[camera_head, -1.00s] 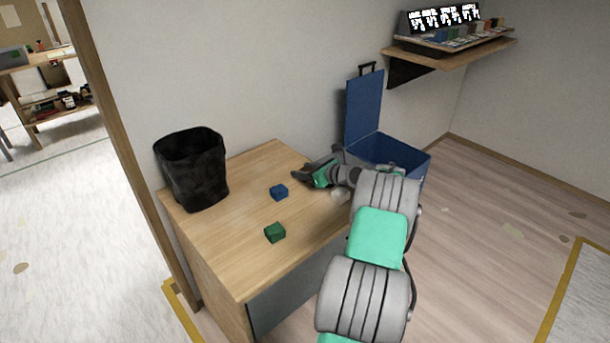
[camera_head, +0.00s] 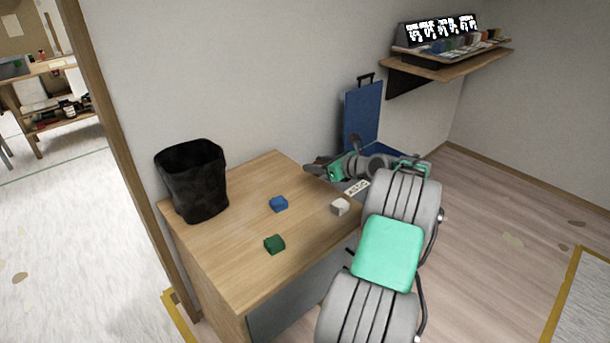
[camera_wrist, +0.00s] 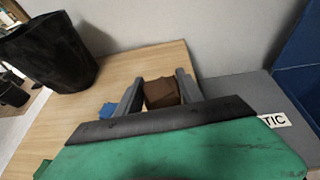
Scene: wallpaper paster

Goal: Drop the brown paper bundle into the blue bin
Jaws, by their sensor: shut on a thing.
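The brown paper bundle (camera_wrist: 161,93) shows between the two grey fingers of my gripper (camera_wrist: 159,88) in the wrist view. My gripper is shut on it, above the wooden table. In the head view my gripper (camera_head: 318,168) is over the table's back right corner, pointing left, and I cannot make out the bundle there. The blue bin (camera_head: 362,117) stands behind and right of the table with its lid raised. My arm hides much of its body. A blue panel (camera_wrist: 300,55), likely its lid, shows at the wrist view's right edge.
The table (camera_head: 235,250) holds a black bin (camera_head: 192,185), a blue block (camera_head: 279,204), a green block (camera_head: 274,244) and a whitish block (camera_head: 340,206). A white label (camera_head: 357,187) lies near the right edge. A wall shelf (camera_head: 450,62) is above right.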

